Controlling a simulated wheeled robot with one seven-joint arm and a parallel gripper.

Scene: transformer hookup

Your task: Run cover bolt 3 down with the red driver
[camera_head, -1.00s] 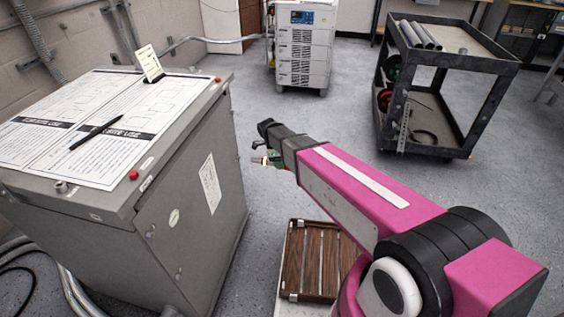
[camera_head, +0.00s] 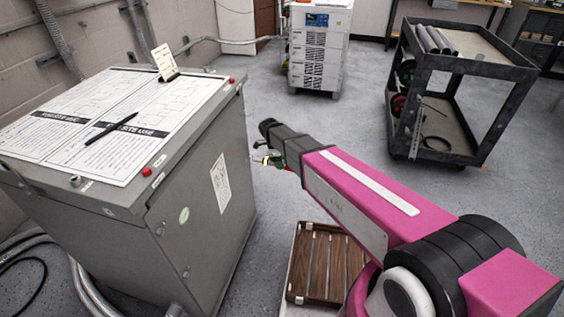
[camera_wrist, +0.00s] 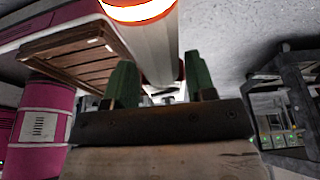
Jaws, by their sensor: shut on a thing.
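The grey transformer cabinet (camera_head: 200,235) stands at the left in the head view. Its lid bears a red-capped bolt at the far right corner (camera_head: 232,80), another red-capped bolt at the near right corner (camera_head: 146,171), and a bare grey bolt (camera_head: 75,181) at the near edge. I cannot tell their numbers. My gripper (camera_head: 266,159) is right of the cabinet, apart from it. In the wrist view, my gripper's green fingers (camera_wrist: 160,84) are shut on a pale cylinder with a glowing orange-red band, apparently the red driver (camera_wrist: 160,50). Its tip is hidden.
Printed sheets (camera_head: 95,120), a black pen (camera_head: 112,128) and an upright card (camera_head: 164,60) lie or stand on the lid. A slatted brown tray (camera_head: 325,262) is below my arm. A black cart (camera_head: 480,62) and a white unit (camera_head: 318,50) stand behind. Floor between is clear.

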